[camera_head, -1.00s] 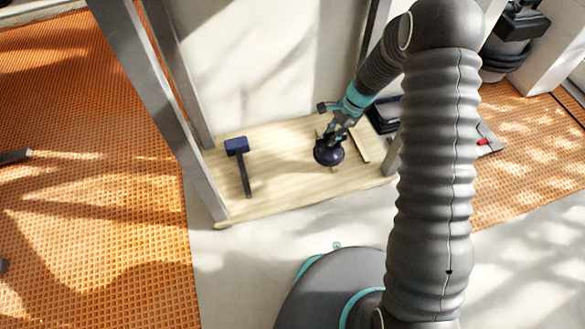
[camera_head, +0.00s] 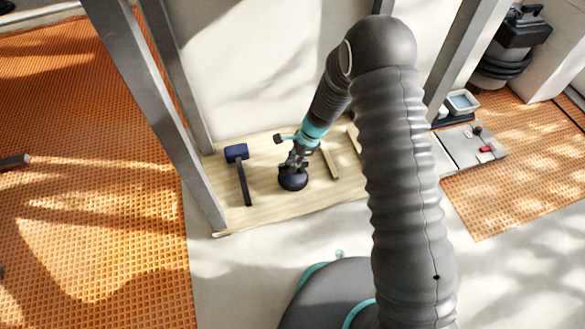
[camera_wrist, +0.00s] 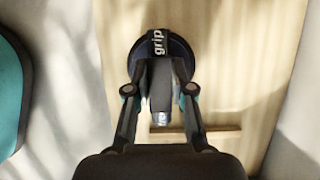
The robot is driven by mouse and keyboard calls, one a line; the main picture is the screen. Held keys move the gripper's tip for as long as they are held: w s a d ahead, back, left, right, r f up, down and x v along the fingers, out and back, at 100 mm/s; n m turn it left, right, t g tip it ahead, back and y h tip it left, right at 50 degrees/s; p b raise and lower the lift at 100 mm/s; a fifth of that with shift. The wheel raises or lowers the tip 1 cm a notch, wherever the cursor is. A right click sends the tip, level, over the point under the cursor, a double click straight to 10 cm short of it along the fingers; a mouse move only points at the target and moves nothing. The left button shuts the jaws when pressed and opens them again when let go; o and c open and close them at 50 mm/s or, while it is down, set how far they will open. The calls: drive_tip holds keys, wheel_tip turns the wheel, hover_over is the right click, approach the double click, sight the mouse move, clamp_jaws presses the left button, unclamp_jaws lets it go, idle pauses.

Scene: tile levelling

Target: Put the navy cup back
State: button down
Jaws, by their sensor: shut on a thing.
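The navy cup (camera_head: 293,182) is a round, dark suction-type cup with a handle on top. My gripper (camera_head: 296,165) is shut on its handle from above. In the wrist view the cup's dark round rim (camera_wrist: 184,52) shows beyond the fingers, with a "grip" label on the handle. My gripper's fingers (camera_wrist: 160,78) close around the handle there. The cup is over the pale wooden board (camera_head: 265,207), right of the mallet. I cannot tell whether it touches the board.
A mallet with a blue head (camera_head: 237,152) lies on the board at left. A wooden strip (camera_head: 330,162) lies right of the cup. Grey metal posts (camera_head: 160,110) frame the board. At right are a grey slab (camera_head: 462,150) with a red item and a tray of water (camera_head: 462,101).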

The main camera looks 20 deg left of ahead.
drive_tip(key=shift+f, duration=1.6)
drive_tip(key=shift+f+b, duration=0.15)
drive_tip(key=shift+b, duration=0.2)
drive_tip(key=c, duration=1)
unclamp_jaws()
drive_tip(key=p+v, duration=0.2)
drive_tip(key=v, duration=1)
drive_tip(key=shift+w, duration=0.1)
drive_tip(key=shift+d+r, duration=0.1)
drive_tip(key=shift+r, duration=0.15)
